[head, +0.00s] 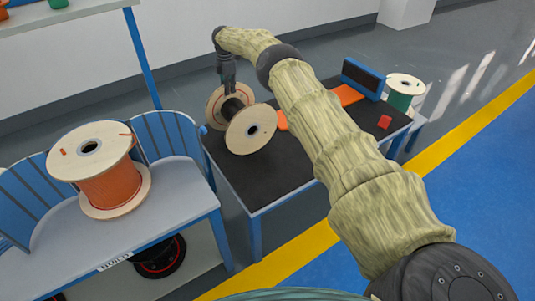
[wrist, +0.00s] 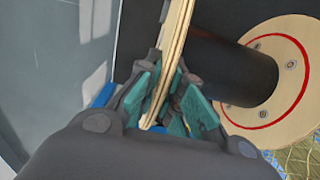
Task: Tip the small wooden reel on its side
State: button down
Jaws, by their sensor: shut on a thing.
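The small wooden reel (head: 252,129) has pale round flanges and a dark core. It is on its side over the dark-topped table, its flanges standing near upright and its core roughly level. My gripper (head: 228,85) comes down from above and is shut on the rim of the far flange. In the wrist view the gripper's teal fingers (wrist: 168,92) pinch that flange (wrist: 179,28) edge-on. The other flange (wrist: 292,62), with a red ring, is free. I cannot tell whether the reel's lower rims touch the tabletop.
The dark tabletop (head: 245,182) is bare in front of the reel. Orange pieces, a blue-framed panel (head: 363,77) and a small red block (head: 384,122) lie farther right. A larger orange-wound reel (head: 108,182) stands on the left bench. A green-wound reel (head: 402,98) stands beyond.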

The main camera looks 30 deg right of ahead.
jog(key=shift+d, duration=0.2)
jog(key=shift+a+r+b, duration=0.15)
jog(key=shift+r+b, duration=0.25)
dwell(1.1)
jog(key=shift+s+f+b, duration=0.3)
jog(key=shift+f+b, duration=0.1)
jog(key=shift+f, duration=0.35)
dwell(1.1)
jog(key=c, duration=1.5)
grip_release()
jog(key=shift+w, duration=0.1)
jog(key=shift+r, duration=0.2)
notch_tip(320, 180, up, 12)
jog(key=shift+f, duration=0.1)
